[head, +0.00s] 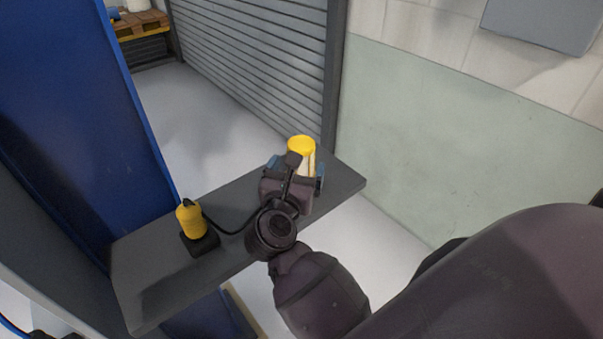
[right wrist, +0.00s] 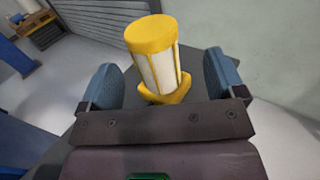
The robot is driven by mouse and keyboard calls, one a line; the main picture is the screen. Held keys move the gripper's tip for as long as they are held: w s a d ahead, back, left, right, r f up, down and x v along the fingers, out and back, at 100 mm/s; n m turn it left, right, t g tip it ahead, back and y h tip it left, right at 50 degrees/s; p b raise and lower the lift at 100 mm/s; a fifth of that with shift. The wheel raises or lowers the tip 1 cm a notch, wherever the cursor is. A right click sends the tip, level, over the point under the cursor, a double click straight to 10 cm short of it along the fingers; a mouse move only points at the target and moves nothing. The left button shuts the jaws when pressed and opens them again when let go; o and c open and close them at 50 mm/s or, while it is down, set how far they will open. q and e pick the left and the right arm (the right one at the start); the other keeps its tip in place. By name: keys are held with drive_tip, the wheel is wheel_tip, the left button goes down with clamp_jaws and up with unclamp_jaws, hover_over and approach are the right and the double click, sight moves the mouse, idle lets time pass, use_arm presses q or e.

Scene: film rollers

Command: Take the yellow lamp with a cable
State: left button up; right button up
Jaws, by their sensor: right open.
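A lamp with a yellow cap and pale body (head: 303,148) stands at the right end of a dark grey shelf (head: 340,185). My right gripper (head: 297,170) is at the lamp. In the right wrist view the lamp (right wrist: 158,66) stands between the blue fingers of the right gripper (right wrist: 163,82), with gaps on both sides; the fingers are open. A yellow piece on a black base (head: 190,221) stands on the left part of the shelf. A black cable (head: 230,232) runs from it toward the lamp; its far end is hidden behind my gripper. My left gripper is not in view.
A blue panel (head: 80,110) rises beside the shelf on the left. A grey roller shutter (head: 250,55) and pale green wall (head: 450,140) lie beyond. The shelf's front left is clear.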

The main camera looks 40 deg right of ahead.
sight(301, 149)
drive_tip(key=shift+x, duration=0.9)
drive_tip(key=w+d, duration=0.1)
drive_tip(key=w+d+p, duration=0.1)
drive_tip(key=shift+w+r, duration=0.1)
drive_tip(key=shift+w, duration=0.3)
drive_tip(key=shift+w+d, duration=0.35)
drive_tip(key=shift+d, duration=0.05)
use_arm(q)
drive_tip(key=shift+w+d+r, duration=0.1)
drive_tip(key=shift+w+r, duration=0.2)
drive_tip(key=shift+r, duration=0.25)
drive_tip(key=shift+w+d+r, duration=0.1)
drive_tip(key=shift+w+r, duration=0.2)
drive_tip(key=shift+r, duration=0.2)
use_arm(e)
drive_tip(key=shift+c, duration=0.2)
drive_tip(key=c, duration=1)
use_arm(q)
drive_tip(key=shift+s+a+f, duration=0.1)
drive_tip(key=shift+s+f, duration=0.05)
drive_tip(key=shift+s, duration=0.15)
use_arm(e)
drive_tip(key=c, duration=0.5)
